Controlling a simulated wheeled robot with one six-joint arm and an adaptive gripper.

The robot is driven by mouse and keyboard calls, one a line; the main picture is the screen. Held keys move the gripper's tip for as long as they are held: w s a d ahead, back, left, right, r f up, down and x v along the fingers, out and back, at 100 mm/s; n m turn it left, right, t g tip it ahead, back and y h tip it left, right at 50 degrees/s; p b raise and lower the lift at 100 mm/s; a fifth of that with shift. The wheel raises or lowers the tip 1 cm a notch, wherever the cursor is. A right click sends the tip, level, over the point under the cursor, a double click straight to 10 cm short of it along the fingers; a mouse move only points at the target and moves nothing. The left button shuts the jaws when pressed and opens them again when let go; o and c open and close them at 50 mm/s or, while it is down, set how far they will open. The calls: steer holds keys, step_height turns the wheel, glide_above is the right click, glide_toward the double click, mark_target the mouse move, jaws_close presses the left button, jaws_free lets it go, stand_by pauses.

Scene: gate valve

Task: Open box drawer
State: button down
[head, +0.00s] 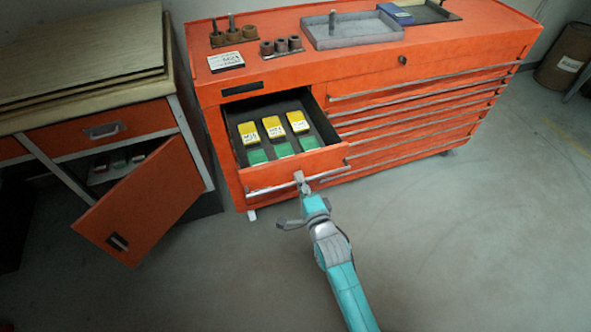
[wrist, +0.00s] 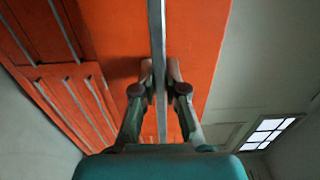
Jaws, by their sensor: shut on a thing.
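The box drawer (head: 331,158) is the pulled-out drawer at the left of the orange tool cabinet (head: 440,62). It stands well open and holds several yellow-and-green boxes (head: 272,127) in a dark interior. Its front bears a long grey bar handle (head: 270,189). My gripper (head: 300,182) is at that handle in the head view. In the wrist view the handle (wrist: 157,40) runs between the two fingers of my gripper (wrist: 160,80), which are closed on it from both sides. The fingertips' contact is partly hidden in the head view.
A workbench (head: 110,115) with an open orange door (head: 145,200) stands at the left. The cabinet's other drawers (head: 430,110) are shut. Cylinders and a grey tray (head: 350,30) sit on top. The floor (head: 450,240) in front is clear.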

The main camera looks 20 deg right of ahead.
steer(key=shift+s, duration=0.9)
steer(key=c, duration=1.2)
jaws_free()
steer(key=s, duration=1.2)
steer(key=shift+f, duration=0.1)
steer(key=s+r+n+g, duration=0.1)
steer(key=s+r+n, duration=0.2)
steer(key=s+n, duration=0.6)
steer(key=s+r+n+g, duration=0.2)
steer(key=s+n, duration=0.7)
steer(key=s, duration=1.3)
steer(key=shift+r, duration=0.9)
